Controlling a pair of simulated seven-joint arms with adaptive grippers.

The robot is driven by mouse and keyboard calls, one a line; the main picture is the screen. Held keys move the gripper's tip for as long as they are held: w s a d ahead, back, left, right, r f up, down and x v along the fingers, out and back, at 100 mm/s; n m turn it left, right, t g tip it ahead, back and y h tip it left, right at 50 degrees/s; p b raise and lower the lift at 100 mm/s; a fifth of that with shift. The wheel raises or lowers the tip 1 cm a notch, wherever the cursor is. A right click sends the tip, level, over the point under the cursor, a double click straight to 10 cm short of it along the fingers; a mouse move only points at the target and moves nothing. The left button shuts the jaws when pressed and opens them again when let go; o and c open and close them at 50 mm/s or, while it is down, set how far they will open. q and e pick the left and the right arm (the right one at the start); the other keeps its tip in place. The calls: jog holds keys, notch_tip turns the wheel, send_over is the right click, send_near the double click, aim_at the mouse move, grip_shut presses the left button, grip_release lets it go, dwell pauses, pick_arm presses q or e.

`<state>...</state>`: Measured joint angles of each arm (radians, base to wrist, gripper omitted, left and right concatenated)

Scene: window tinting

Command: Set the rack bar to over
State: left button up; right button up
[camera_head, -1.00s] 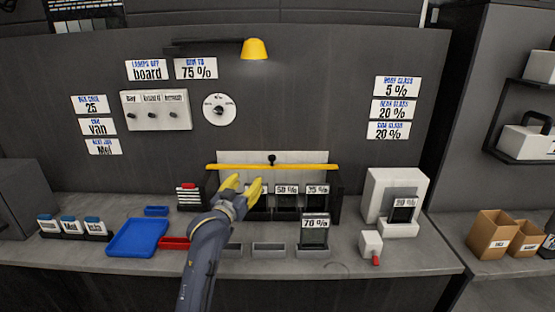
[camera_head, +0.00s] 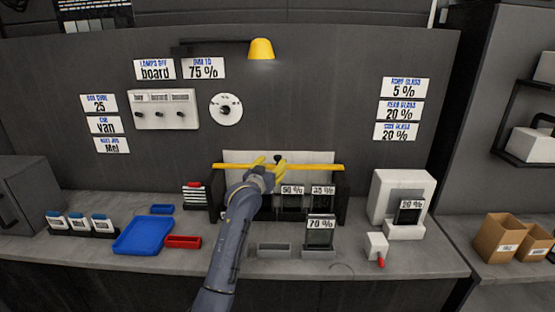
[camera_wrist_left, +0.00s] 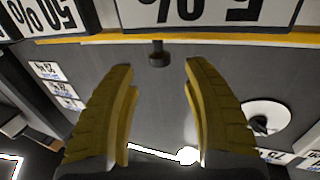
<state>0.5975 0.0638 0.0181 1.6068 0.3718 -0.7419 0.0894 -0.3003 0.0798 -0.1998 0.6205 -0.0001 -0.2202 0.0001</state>
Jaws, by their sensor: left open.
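The rack bar (camera_head: 312,167) is a long yellow strip running level across the top of the sample rack, in front of a pale back plate (camera_head: 318,157). A small dark knob (camera_head: 278,158) stands at the bar's middle. My left gripper (camera_head: 267,162) is at the bar, its yellow fingers open and hiding part of it. In the left wrist view the open fingers (camera_wrist_left: 159,75) point at the bar (camera_wrist_left: 120,38), with the dark knob (camera_wrist_left: 158,52) in line with the gap between them. Contact with the knob cannot be told. My right gripper is out of view.
Tinted sample cards (camera_head: 292,200) stand in the rack below the bar. A 70% card (camera_head: 320,233) stands in front. A blue tray (camera_head: 143,236) and a red tray (camera_head: 183,242) lie left of my arm. A white device (camera_head: 402,190) stands at right.

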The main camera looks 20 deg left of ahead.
aim_at(277, 159)
pick_arm(q)
jog(key=shift+w+d, duration=0.15)
jog(key=shift+w, duration=2.6)
grip_shut()
jog(key=shift+d+r, duration=0.1)
